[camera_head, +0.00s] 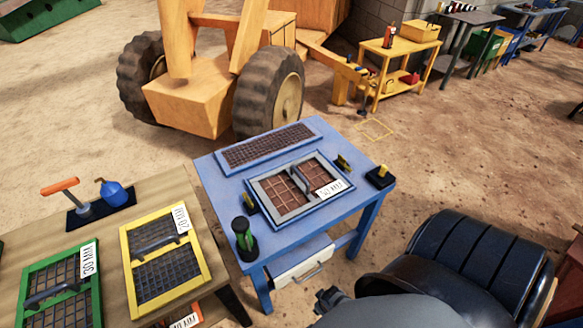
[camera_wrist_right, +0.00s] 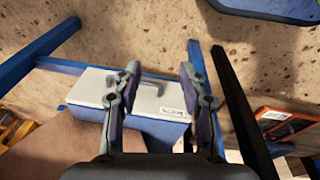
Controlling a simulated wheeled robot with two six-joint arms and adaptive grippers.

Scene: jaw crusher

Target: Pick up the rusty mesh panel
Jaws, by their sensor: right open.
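A grey-framed panel with reddish-brown, rust-coloured mesh (camera_head: 278,192) lies on the blue table (camera_head: 222,200). It has a grey handle across its middle and a white label at its right. A blue-framed panel with brown mesh (camera_head: 268,147) lies behind it; which one the task calls rusty I cannot tell for sure. My right gripper (camera_wrist_right: 160,72) is open and empty. In the right wrist view it is near the white drawer (camera_wrist_right: 158,95) of the table. In the head view it is low at the table's front right, apart from the panels. My left gripper is not in view.
A yellow-framed panel (camera_head: 123,262) and a green-framed panel (camera_head: 60,258) lie on the wooden table at left. A dark green-black object (camera_head: 244,240) stands on the blue table's front left corner. A black seat (camera_head: 480,265) stands at right. An orange-framed panel (camera_wrist_right: 290,122) shows below.

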